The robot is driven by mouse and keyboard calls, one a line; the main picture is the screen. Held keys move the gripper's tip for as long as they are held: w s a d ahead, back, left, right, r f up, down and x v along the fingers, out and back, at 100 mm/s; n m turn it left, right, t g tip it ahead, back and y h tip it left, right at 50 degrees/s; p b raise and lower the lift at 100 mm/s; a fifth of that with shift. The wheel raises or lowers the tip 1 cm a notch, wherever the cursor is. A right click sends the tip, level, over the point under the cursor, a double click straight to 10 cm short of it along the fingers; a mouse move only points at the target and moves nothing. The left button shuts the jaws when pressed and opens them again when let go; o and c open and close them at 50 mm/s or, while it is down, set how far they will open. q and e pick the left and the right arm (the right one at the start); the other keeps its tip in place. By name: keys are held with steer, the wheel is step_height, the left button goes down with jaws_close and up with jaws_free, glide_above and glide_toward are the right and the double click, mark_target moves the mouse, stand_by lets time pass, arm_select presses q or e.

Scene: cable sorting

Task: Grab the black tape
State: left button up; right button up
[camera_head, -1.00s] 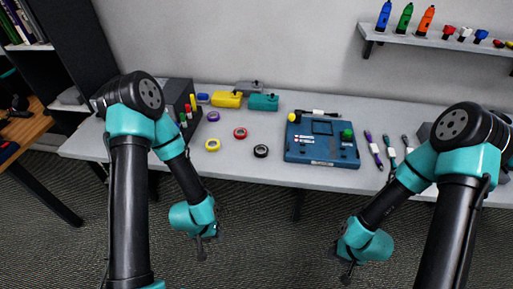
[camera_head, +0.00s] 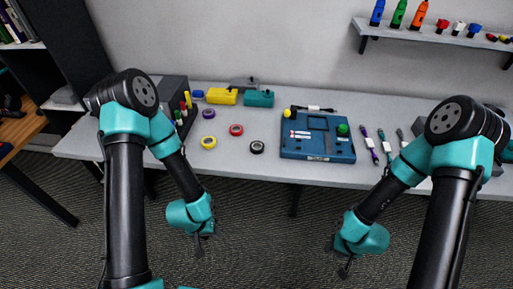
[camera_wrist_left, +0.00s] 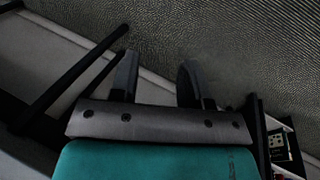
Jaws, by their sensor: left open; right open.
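The black tape (camera_head: 257,147) is a small dark ring lying flat near the table's front edge in the head view, left of the blue case. My left gripper (camera_head: 199,251) hangs in front of the table and below its edge, apart from the tape. In the left wrist view its two fingers (camera_wrist_left: 158,82) are spread with nothing between them. My right gripper (camera_head: 344,270) hangs low in front of the table, to the right of the tape and well away from it. It is open and small in view, with nothing seen in it.
A red tape (camera_head: 236,130), a yellow tape (camera_head: 209,142) and a purple tape (camera_head: 208,114) lie near the black one. The blue case (camera_head: 318,150) stands to its right. Yellow (camera_head: 222,96) and teal (camera_head: 259,99) blocks are behind. The grey table (camera_head: 270,171) is bare along its front.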

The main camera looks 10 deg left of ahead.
arm_select(q)
steer(key=shift+o, duration=0.4)
steer(key=o, duration=0.8)
steer(key=shift+c, duration=0.2)
steer(key=shift+w, duration=0.1)
